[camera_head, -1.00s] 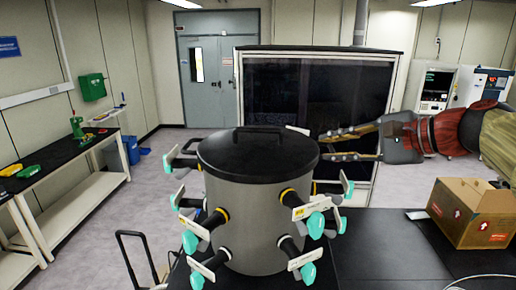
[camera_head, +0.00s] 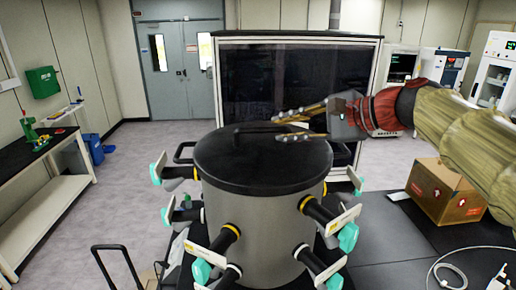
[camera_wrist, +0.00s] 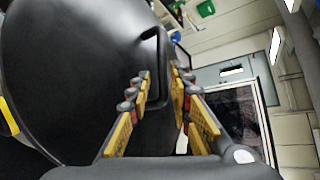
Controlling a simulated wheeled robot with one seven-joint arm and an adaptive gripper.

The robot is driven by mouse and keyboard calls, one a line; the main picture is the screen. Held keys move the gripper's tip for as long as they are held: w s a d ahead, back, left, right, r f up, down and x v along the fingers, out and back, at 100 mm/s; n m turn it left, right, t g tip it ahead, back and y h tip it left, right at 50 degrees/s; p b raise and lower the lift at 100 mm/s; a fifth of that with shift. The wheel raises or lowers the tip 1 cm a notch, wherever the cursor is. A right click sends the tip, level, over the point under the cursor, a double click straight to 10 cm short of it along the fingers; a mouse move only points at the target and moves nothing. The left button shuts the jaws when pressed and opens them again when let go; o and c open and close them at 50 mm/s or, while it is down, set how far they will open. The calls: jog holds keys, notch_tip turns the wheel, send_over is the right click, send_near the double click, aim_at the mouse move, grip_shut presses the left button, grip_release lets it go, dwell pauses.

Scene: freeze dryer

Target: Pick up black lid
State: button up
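The black lid (camera_head: 262,168) sits on top of the grey cylindrical freeze dryer chamber (camera_head: 262,232) in the head view. Its raised handle (camera_head: 258,130) stands near the far side of the lid. My gripper (camera_head: 277,127) comes in from the right with its fingers apart, above the lid at the right end of the handle. In the wrist view the lid (camera_wrist: 70,75) fills the left side, and the handle (camera_wrist: 157,60) lies ahead of the open fingertips of my gripper (camera_wrist: 160,80). Whether a finger touches the handle cannot be told.
Ports with teal valves (camera_head: 348,236) stick out all around the chamber. A cardboard box (camera_head: 445,192) stands on the black table (camera_head: 385,225) at the right. A dark-fronted cabinet (camera_head: 290,85) stands behind. A side bench (camera_head: 35,165) is at the left.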

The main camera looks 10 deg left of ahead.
aim_at(267, 128)
jog(key=x, duration=0.2)
jog(key=p+x, duration=0.1)
jog(key=x, duration=0.3)
jog(key=shift+a+r+p, duration=0.25)
jog(key=shift+a+p, duration=0.1)
jog(key=shift+p, duration=0.05)
jog(key=shift+s+d, duration=0.1)
jog(key=shift+c, duration=0.4)
jog(key=shift+c, duration=0.7)
grip_shut()
jog(key=shift+r, duration=0.2)
